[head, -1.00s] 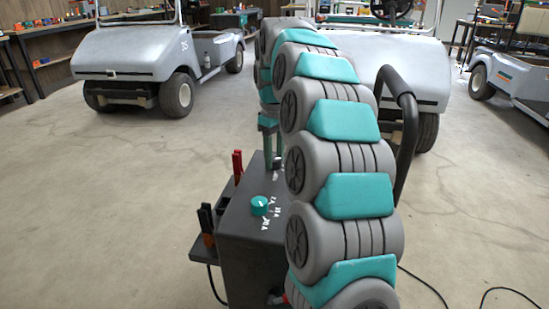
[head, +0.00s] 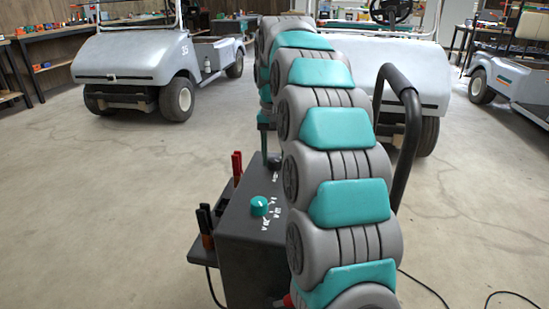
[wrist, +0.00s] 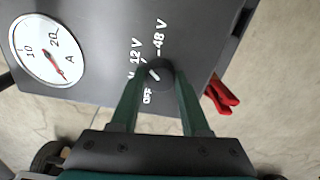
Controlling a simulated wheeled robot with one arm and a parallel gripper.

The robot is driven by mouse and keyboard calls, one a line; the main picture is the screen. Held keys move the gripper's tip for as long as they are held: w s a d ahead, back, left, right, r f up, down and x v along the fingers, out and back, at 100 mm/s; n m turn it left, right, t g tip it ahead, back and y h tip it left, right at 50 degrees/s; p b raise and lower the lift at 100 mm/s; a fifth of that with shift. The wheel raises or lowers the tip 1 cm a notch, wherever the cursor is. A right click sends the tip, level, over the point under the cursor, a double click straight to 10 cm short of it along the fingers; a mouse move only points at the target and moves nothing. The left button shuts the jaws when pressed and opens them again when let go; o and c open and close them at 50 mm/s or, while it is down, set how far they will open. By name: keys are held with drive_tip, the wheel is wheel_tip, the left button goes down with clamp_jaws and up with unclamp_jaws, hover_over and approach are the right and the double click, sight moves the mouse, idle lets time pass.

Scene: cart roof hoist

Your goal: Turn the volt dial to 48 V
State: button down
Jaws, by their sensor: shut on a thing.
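The volt dial (wrist: 160,75) is a small dark knob with a white mark, on the dark charger panel. In the wrist view, my gripper (wrist: 158,80) is shut on it, one green finger on each side. Its labels read OFF, a partly hidden one, 12 V and 48 V (wrist: 160,38). The white mark is slanted, and I cannot tell for certain which label it points to. In the head view, my gripper (head: 266,150) reaches down to the far part of the charger's top (head: 240,209), and my arm hides part of it.
A teal dial (head: 259,206) sits nearer on the same top. Red clamps (head: 237,168) and black clamps (head: 205,220) stand at its left side. A round gauge (wrist: 47,50) is on the panel. A black handle (head: 412,120) rises right of my arm. Golf carts (head: 140,60) stand behind.

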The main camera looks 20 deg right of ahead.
sight(274, 159)
drive_tip(key=m, duration=0.3)
drive_tip(key=shift+r+m, duration=0.1)
drive_tip(key=shift+m, duration=2)
drive_tip(key=shift+c, duration=1.9)
unclamp_jaws()
drive_tip(key=shift+r, duration=0.75)
wheel_tip(274, 159, up, 6)
drive_tip(key=p, duration=0.3)
drive_tip(key=shift+r, duration=0.15)
